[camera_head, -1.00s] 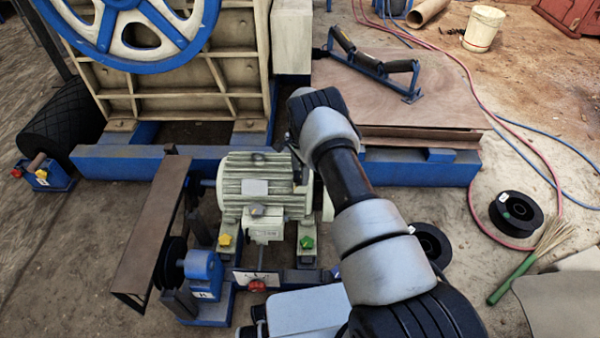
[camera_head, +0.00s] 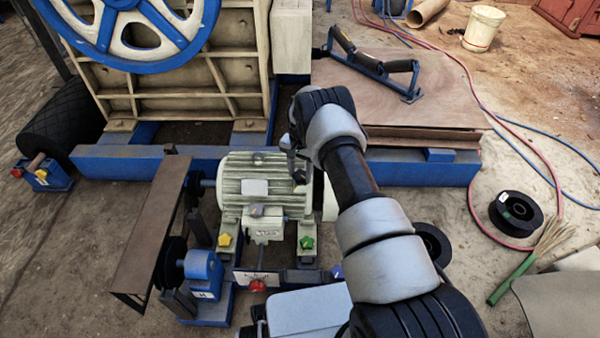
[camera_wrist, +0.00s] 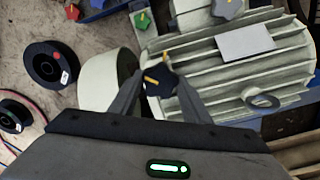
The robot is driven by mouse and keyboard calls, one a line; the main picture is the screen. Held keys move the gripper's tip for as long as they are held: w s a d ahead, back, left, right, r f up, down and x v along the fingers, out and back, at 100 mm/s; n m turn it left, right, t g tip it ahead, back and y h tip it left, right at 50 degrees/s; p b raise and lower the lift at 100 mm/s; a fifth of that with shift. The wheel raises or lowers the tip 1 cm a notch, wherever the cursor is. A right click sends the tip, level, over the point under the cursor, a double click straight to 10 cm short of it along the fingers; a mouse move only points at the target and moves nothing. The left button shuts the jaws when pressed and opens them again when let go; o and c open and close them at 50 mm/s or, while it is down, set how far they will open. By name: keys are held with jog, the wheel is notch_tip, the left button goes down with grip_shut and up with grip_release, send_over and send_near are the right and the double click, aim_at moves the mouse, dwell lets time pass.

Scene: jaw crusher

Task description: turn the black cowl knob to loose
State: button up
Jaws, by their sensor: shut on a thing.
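The black cowl knob (camera_wrist: 160,80) is a dark star-shaped knob with a yellow mark on its face, at the cowl end of the grey-green finned motor (camera_wrist: 225,60). Another small yellow mark shows just above it. My gripper (camera_wrist: 158,88) has a finger on each side of the knob and is shut on it. In the head view, my gripper (camera_head: 298,165) reaches down at the right end of the motor (camera_head: 255,188), and the knob cannot be made out there behind my arm. The pale cowl (camera_wrist: 108,82) lies left of the knob in the wrist view.
Other knobs are near: yellow (camera_head: 225,240), green (camera_head: 307,242), red (camera_head: 257,286) and grey (camera_head: 256,210). A belt guard (camera_head: 150,230) stands left of the motor. A blue beam (camera_head: 120,160) runs behind it. Black reels (camera_head: 516,213) lie on the floor at right.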

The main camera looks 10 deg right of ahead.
aim_at(300, 175)
jog(key=shift+n, duration=1.5)
jog(key=o, duration=1)
jog(key=shift+o, duration=0.2)
jog(key=shift+r, duration=0.1)
notch_tip(300, 175, up, 17)
jog(key=p, duration=0.4)
jog(key=shift+r, duration=0.15)
